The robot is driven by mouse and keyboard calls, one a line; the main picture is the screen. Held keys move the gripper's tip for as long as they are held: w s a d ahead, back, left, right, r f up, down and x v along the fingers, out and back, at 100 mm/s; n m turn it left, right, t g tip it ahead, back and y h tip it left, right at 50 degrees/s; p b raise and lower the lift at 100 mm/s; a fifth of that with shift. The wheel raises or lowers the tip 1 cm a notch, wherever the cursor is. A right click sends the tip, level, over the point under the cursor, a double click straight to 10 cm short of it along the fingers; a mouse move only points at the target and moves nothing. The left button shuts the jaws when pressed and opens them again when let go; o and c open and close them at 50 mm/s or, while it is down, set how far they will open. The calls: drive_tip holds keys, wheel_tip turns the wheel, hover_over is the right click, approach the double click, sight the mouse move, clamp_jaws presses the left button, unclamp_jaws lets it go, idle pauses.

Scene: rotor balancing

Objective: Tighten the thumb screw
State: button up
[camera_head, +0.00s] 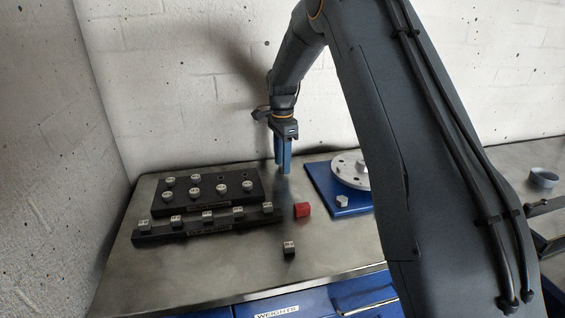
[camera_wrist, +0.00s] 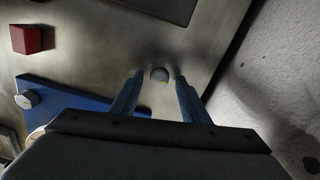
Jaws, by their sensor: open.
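My gripper (camera_head: 282,169) hangs pointing down over the back of the bench, left of the blue base plate (camera_head: 325,190). Its two blue fingers are apart in the wrist view (camera_wrist: 157,78). A small round grey piece (camera_wrist: 159,75) shows between the fingertips there; I cannot tell whether it is the thumb screw, and no contact shows. A pale faceted knob (camera_head: 342,201) sits at the front of the blue base, and also shows in the wrist view (camera_wrist: 27,99). A pale rotor disc (camera_head: 347,168) on the base is partly hidden by my arm.
A black block with several pale-topped weights (camera_head: 195,192) and a black rail of small blocks (camera_head: 180,231) stand at the left. A red cube (camera_head: 302,210) and a dark small block (camera_head: 289,248) lie on the bench. The wall is close behind my gripper.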

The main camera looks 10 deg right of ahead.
wheel_tip(320, 180, up, 7)
drive_tip(key=shift+r+b, duration=0.15)
drive_tip(key=shift+b, duration=0.65)
